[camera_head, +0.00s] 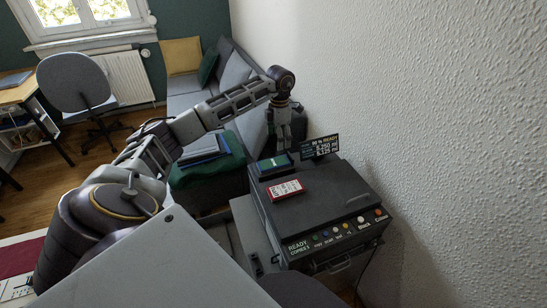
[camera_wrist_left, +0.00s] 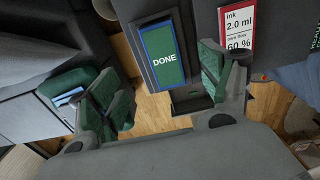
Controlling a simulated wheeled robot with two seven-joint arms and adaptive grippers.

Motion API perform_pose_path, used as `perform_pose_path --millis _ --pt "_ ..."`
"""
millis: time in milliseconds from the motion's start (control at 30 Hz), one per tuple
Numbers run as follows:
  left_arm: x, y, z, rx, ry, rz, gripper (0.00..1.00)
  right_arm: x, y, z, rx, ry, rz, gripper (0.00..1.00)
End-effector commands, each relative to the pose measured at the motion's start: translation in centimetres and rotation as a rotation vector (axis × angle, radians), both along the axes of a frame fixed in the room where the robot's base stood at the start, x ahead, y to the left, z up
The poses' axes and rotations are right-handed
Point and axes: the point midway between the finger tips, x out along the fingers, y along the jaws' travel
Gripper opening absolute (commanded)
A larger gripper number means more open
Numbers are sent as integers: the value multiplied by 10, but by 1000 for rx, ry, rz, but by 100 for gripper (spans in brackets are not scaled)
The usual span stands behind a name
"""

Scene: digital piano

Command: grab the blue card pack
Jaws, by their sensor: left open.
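My left gripper (camera_head: 283,138) points down just behind the pack. In the left wrist view my left gripper (camera_wrist_left: 165,98) is open, with nothing between its green-padded fingers. The pack lies beyond the gap between them, and I cannot tell the exact distance. My right gripper is not in view.
A red and white card (camera_head: 286,189) lies on the machine (camera_head: 325,195) in front of the pack. A small display (camera_head: 320,147) stands at the machine's back edge. The white wall (camera_head: 440,120) is close on the right. A sofa (camera_head: 235,72) stands behind.

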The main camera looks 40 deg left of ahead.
Motion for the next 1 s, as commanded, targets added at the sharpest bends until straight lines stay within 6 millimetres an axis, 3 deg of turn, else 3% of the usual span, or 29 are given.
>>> perform_pose_path --millis 400,1000 --pt "0 0 -51 0 1 0 79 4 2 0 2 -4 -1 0" --pt "0 -1 -62 0 1 0 79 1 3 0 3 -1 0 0"
